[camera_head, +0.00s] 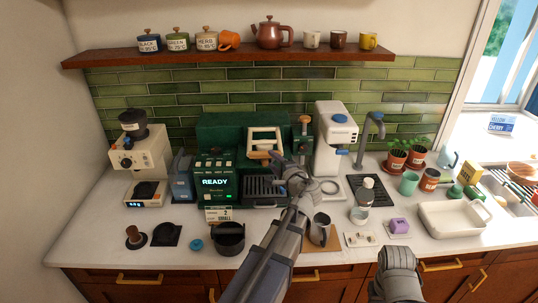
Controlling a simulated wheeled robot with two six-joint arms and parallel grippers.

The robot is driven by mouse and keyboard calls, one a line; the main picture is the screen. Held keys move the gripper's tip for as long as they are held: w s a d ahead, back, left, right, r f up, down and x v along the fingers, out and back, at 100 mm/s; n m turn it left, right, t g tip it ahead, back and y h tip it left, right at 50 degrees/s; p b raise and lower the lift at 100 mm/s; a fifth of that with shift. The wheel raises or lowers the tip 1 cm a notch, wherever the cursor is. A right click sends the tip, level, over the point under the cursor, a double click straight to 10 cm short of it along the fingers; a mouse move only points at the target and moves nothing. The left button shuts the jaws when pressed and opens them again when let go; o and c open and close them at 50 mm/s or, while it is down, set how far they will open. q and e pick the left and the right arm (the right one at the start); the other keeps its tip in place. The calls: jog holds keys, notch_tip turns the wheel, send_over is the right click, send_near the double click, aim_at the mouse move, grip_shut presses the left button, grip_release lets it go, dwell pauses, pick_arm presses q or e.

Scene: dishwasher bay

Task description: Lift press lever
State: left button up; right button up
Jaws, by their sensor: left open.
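A dark green coffee machine (213,176) with a lit "READY" display stands against the tiled wall. A pale wood-framed handle (264,134) on its front looks like the press lever. Its lower part is close to my gripper. A separate upright with a brown knob (304,119) stands just right of it. My left gripper (286,166) is open in front of the machine, just below and right of the framed handle. I cannot tell whether it touches the handle. My right arm shows at the bottom right, but its fingers do not show.
A white machine (335,140) stands right of the green one, and a grinder (140,150) stands left. A metal pitcher (320,229) is beside my left arm. A white tray (455,218) is at right.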

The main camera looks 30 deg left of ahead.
aim_at(267, 156)
pick_arm(q)
jog(key=b+x, duration=0.1)
jog(key=x, duration=0.5)
jog(key=shift+a+f, duration=0.1)
jog(key=shift+a, duration=0.15)
jog(key=shift+c, duration=0.4)
grip_shut()
dwell(0.8)
